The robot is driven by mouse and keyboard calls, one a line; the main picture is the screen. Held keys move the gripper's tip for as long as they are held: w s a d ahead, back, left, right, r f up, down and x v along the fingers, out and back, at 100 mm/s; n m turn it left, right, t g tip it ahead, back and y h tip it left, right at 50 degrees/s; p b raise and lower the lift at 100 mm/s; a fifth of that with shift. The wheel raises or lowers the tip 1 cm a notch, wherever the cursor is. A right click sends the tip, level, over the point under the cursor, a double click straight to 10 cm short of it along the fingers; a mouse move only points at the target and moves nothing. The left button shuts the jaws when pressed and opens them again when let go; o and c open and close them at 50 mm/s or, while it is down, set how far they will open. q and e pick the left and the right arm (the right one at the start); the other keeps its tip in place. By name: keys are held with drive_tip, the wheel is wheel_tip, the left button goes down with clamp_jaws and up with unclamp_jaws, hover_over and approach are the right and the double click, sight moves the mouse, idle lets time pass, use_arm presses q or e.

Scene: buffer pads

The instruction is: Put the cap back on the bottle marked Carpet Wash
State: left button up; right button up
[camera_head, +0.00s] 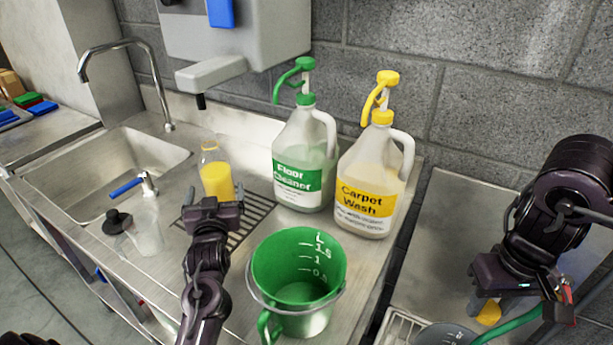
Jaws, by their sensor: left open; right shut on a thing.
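A large jug (368,190) with a yellow "Carpet Wash" label stands upright on the steel counter, a yellow pump (381,95) on its neck. A small clear bottle (216,172) with yellow liquid stands left of the jugs, and I see no cap on it. Any label on it is hidden. My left gripper (215,198) is open at the near side of this small bottle, a finger to either side in the picture; contact cannot be told. My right gripper (489,298) is at the lower right, shut on a small yellow thing (489,314), possibly a cap, partly hidden by the gripper.
A "Floor Cleaner" jug (305,155) with a green pump stands beside the Carpet Wash jug. A green measuring bucket (297,270) stands in front, between my arms. A sink (110,165), clear cup (147,232) and black-topped item (115,221) are left. A wall dispenser (235,40) hangs above.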

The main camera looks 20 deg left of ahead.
use_arm(q)
drive_tip(key=shift+w+a+r, duration=0.15)
use_arm(e)
drive_tip(key=shift+r, duration=0.15)
use_arm(q)
drive_tip(key=p+x, duration=0.1)
drive_tip(key=x, duration=0.4)
drive_tip(key=shift+r+p, duration=0.2)
drive_tip(key=shift+p, duration=0.15)
use_arm(e)
drive_tip(key=shift+r, duration=0.65)
use_arm(q)
drive_tip(key=shift+c, duration=0.3)
drive_tip(key=c, duration=1.4)
drive_tip(key=shift+r, duration=0.15)
drive_tip(key=shift+c, duration=0.5)
drive_tip(key=shift+r, duration=0.1)
use_arm(e)
drive_tip(key=shift+r, duration=0.1)
